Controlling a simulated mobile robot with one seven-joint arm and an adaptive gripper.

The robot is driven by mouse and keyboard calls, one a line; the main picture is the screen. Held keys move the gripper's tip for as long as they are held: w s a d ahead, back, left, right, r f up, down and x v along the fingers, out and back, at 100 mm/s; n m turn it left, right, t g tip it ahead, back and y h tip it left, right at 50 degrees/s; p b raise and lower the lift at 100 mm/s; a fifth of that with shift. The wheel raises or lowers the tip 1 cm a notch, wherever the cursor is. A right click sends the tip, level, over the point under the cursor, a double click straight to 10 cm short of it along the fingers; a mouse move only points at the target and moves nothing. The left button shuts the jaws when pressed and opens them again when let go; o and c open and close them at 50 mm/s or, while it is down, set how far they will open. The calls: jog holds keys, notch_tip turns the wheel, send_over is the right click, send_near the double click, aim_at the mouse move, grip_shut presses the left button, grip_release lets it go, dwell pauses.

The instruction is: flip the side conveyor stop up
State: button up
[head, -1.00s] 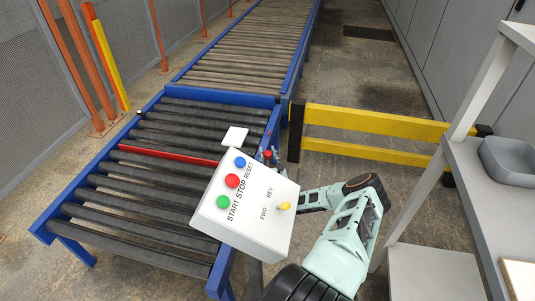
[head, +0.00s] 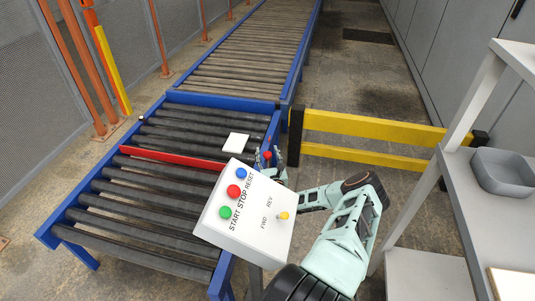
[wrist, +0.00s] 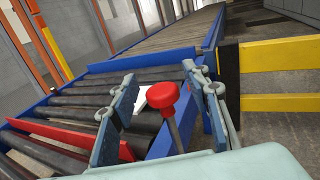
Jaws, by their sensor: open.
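The side stop's red ball knob (wrist: 163,95) sits on a metal rod at the conveyor's right side. In the head view the knob (head: 267,155) is small, just beyond the control box. A long red bar (head: 170,158) runs across the rollers; its right end is hidden behind the box. My gripper (wrist: 160,82) is open, with one finger on each side of the knob and a gap to both. The gripper (head: 269,162) is partly hidden by the control box in the head view. I cannot tell the knob's exact depth between the fingers.
A white control box (head: 245,212) with coloured buttons stands close to my arm. A white square board (head: 236,142) lies on the rollers (head: 120,215) beyond the red bar. A yellow barrier (head: 375,125) stands right of the conveyor. A grey shelf (head: 470,200) with a bin (head: 503,171) is at the right.

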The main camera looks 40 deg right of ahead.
jog(key=v, duration=1.2)
dwell(0.4)
